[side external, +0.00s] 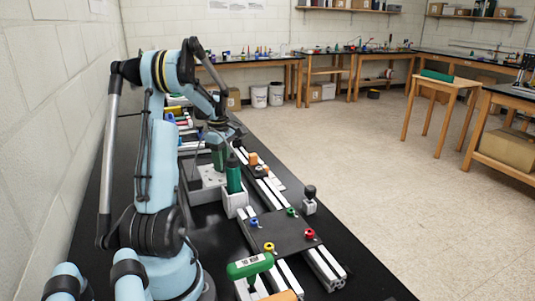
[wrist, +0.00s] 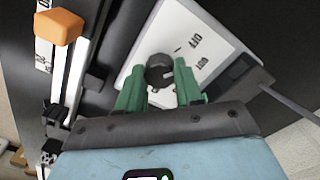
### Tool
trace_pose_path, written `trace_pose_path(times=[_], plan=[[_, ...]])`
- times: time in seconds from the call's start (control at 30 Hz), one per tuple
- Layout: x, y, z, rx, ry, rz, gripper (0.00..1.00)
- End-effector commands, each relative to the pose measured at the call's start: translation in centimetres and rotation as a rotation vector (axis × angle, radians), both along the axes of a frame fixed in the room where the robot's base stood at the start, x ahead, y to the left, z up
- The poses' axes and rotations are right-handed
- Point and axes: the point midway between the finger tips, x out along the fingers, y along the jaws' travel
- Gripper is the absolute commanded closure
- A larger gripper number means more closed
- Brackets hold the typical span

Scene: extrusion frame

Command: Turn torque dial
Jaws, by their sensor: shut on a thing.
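The torque dial (wrist: 159,68) is a dark round knob on a pale panel (wrist: 205,38) in the wrist view. The panel carries printed words, among them "OFF". My gripper (wrist: 160,78) has green fingers, one on each side of the dial, and is shut on it. In the side view my gripper (side external: 218,156) reaches down onto the pale grey box (side external: 207,178) on the black bench. The dial itself cannot be made out there.
A green-handled tool (side external: 233,178) stands in a white holder (side external: 235,203) close by my gripper. Aluminium rails and a dark plate (side external: 270,232) with coloured knobs lie nearer the camera. A green driver (side external: 249,266) is in front. An orange block (wrist: 60,25) sits on a rail.

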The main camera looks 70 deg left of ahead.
Motion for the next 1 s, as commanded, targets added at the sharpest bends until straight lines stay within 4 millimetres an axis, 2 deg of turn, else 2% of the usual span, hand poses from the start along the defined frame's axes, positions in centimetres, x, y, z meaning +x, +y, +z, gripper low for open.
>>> trace_pose_path(times=[1.0], plan=[[-0.04,0.03,0.07,0.000,0.000,-0.963,0.95]])
